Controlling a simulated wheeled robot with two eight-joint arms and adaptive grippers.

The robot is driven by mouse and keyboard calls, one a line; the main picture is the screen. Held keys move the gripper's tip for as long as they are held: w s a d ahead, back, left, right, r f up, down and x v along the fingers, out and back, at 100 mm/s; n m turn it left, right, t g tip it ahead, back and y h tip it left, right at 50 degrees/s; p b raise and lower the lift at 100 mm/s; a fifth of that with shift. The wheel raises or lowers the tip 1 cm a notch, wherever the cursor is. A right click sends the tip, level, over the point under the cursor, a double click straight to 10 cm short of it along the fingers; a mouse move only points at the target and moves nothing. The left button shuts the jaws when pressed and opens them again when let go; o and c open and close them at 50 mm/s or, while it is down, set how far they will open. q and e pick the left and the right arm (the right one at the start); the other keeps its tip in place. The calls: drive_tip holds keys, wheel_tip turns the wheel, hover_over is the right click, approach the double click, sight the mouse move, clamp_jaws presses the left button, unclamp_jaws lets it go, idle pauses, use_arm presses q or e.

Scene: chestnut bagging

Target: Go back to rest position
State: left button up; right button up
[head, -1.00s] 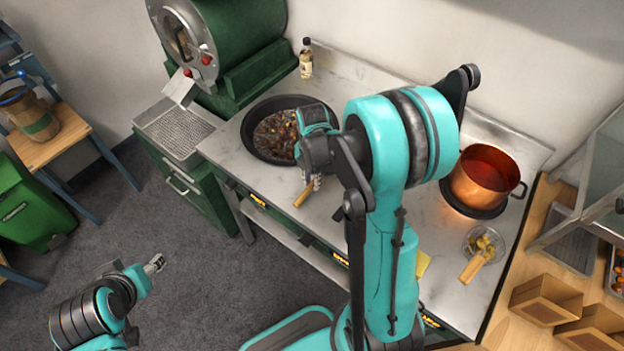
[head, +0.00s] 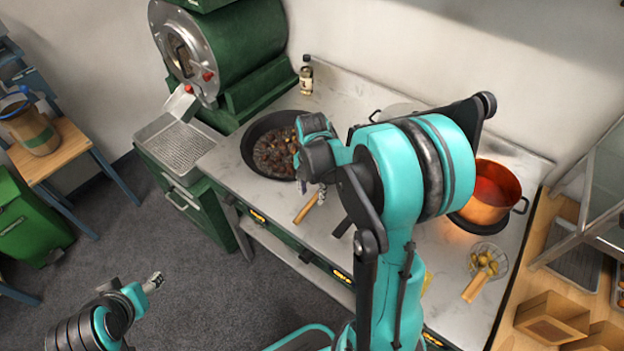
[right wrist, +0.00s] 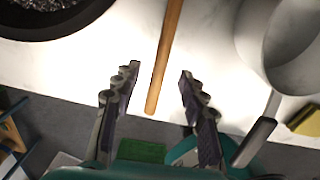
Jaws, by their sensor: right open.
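My right gripper (head: 322,184) is above the steel counter, beside the dark pan of chestnuts (head: 246,150). Its own arm partly hides it in the head view. In the right wrist view its two fingers (right wrist: 158,70) are spread with nothing held between them. A wooden handle (right wrist: 166,52) shows between and beyond the fingers; it also lies near the counter's front edge in the head view (head: 306,208). My left gripper (head: 153,282) is at the lower left over the floor, away from the counter; its fingers are too small to judge.
A copper pot (head: 487,208) stands on a glowing burner at the right, with a small wire skimmer (head: 474,288) in front. A pale pan (right wrist: 262,50) is near the right gripper. A bottle (head: 306,76) and green roaster (head: 235,50) stand behind.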

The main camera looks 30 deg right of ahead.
wheel_tip(320, 180, up, 9)
drive_tip(key=shift+r, duration=0.15)
